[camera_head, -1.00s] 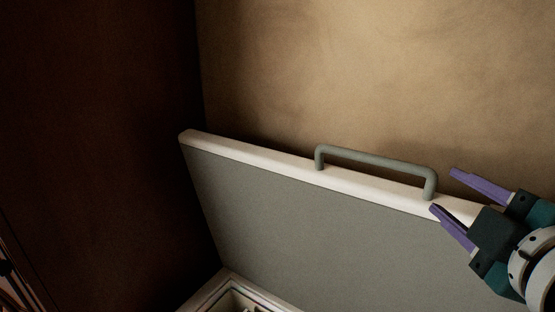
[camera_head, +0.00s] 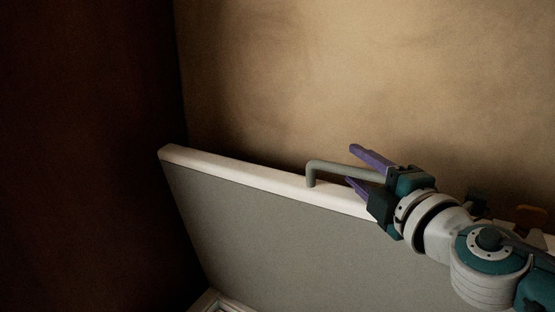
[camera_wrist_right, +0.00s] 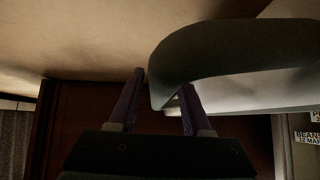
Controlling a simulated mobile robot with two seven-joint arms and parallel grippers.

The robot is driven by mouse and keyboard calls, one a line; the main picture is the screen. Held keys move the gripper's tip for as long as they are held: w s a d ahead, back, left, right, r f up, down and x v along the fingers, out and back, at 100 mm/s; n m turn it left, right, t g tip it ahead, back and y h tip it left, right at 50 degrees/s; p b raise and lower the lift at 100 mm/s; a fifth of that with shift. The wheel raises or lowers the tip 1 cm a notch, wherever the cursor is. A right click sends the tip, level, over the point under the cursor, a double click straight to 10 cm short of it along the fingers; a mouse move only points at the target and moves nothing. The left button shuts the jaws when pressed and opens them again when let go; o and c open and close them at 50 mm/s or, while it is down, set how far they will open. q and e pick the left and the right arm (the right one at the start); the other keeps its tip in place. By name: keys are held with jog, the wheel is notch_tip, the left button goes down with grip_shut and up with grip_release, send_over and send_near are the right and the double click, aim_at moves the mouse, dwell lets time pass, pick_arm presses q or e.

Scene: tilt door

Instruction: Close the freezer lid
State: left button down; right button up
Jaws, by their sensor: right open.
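The freezer lid (camera_head: 260,235) stands raised and tilted, with a grey inner panel and a pale top edge. A grey-green bar handle (camera_head: 312,172) rises from that edge; its right part is hidden by my right gripper. My right gripper (camera_head: 350,165) is open, its purple fingers pointing left, one above the other, across the handle. In the right wrist view the handle (camera_wrist_right: 235,50) looms large, and its near end lies between the two fingertips (camera_wrist_right: 162,80). I cannot tell whether either finger touches it. My left gripper is not in view.
A tan wall (camera_head: 380,80) stands close behind the lid. A dark brown wall or panel (camera_head: 85,150) is at the left. A small part of the freezer body's rim (camera_head: 207,300) shows at the bottom. Labelled packages (camera_wrist_right: 308,138) show at the right wrist view's edge.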

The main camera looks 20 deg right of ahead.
jog(key=shift+w, duration=0.25)
grip_shut()
dwell(1.4)
